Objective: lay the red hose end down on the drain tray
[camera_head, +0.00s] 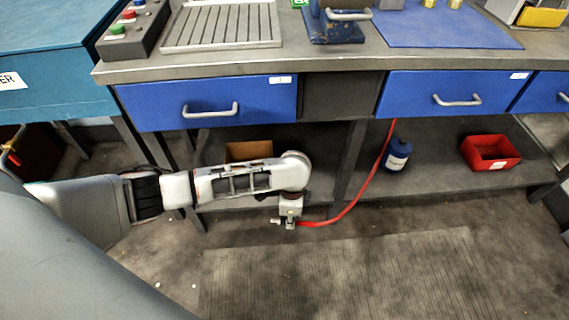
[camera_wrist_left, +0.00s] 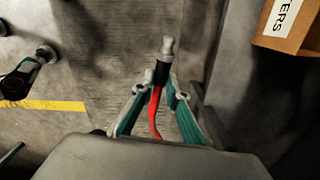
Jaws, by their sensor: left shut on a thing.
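The red hose (camera_head: 362,190) runs down from under the workbench and curves left to my left gripper (camera_head: 290,224). My left gripper is shut on the hose end, low in front of the lower shelf. In the left wrist view the hose end (camera_wrist_left: 165,55) shows a silver tip and a black collar between the fingers (camera_wrist_left: 160,92), with the red hose (camera_wrist_left: 155,110) trailing below. The drain tray (camera_head: 222,26), a grey slatted tray, lies on the bench top at the upper left, well above the gripper. My right gripper is not in view.
Blue drawers (camera_head: 205,102) line the bench front above my left arm. The lower shelf holds a cardboard box (camera_head: 248,151), a blue bottle (camera_head: 397,155) and a red bin (camera_head: 490,152). A button box (camera_head: 134,28) stands left of the tray. A mat (camera_head: 340,275) covers the floor.

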